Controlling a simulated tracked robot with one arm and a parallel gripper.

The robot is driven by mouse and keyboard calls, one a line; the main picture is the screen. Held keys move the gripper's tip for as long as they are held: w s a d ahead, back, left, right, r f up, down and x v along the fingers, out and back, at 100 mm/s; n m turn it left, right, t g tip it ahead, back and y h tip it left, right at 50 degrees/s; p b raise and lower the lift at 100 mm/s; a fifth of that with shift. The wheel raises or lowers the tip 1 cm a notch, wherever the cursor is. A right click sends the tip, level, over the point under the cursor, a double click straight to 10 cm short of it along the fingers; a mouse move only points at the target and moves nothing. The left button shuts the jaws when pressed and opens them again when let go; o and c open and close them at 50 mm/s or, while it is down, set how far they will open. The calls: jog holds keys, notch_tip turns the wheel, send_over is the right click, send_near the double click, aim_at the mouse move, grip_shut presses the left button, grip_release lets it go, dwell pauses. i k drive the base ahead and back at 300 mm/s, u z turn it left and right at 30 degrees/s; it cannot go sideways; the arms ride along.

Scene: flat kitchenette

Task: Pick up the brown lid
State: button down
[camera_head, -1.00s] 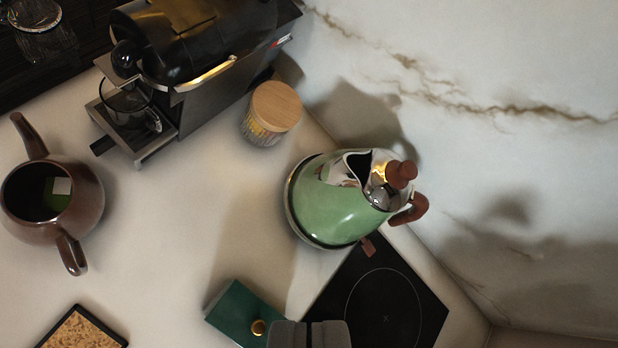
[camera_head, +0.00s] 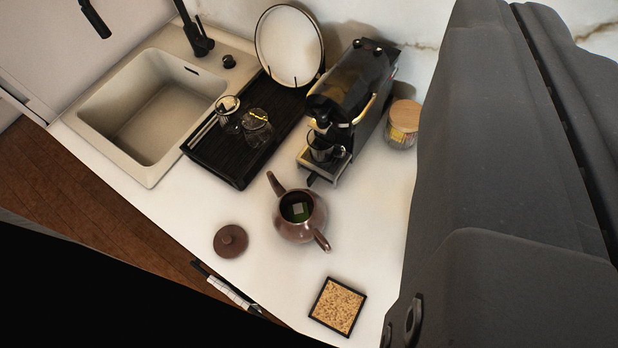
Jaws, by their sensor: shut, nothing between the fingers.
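The brown lid (camera_head: 231,240) lies on the white counter, left of and in front of the brown teapot (camera_head: 300,228). It is round with a small knob on top, and it stands apart from the pot. The teapot is upright and uncovered, with something green and a pale square visible inside. Large dark grey parts of my own arm (camera_head: 500,200) fill the right side of the view. No fingertips of my gripper show, and the counter behind the arm is hidden.
A black-framed square with a cork-like surface (camera_head: 338,306) lies in front of the teapot. A coffee machine (camera_head: 352,92), wooden-lidded jar (camera_head: 404,122), black drying rack (camera_head: 222,155) with glasses, and sink (camera_head: 150,110) are behind. The counter's front edge runs close to the lid.

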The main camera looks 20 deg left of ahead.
aim_at(230, 241)
jog(key=k, duration=0.5)
jog(key=u, duration=0.85)
jog(key=k, duration=0.6)
jog(key=z, duration=0.45)
jog(key=i, duration=0.5)
jog(key=u, duration=0.05)
